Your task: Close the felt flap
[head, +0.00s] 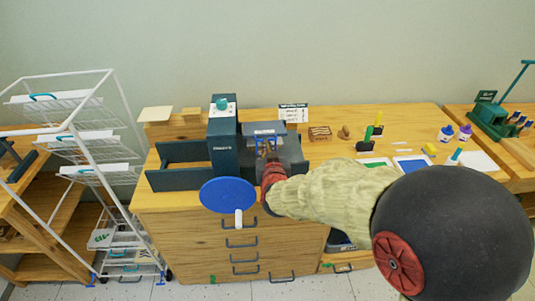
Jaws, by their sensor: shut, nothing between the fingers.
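A dark teal press (222,150) stands on the wooden cabinet, with a blue round wheel (228,194) and a white handle at its front. A dark bed frame extends to its left. To the right of the press is a grey panel (291,146) with a blue-edged piece (264,127) at its back; this may be the felt flap, but I cannot tell for sure. My gripper (265,149) is shut and empty, in front of this panel, just right of the press. My arm comes in from the right. My wrist hides the near part of the panel, and contact cannot be told.
A white wire rack (92,170) stands at the left. A sign (293,113) and a small brown box (320,133) sit behind my arm. Glue bottles (455,132), rollers and coloured sheets lie on the right of the top. A green tool (492,120) is at far right.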

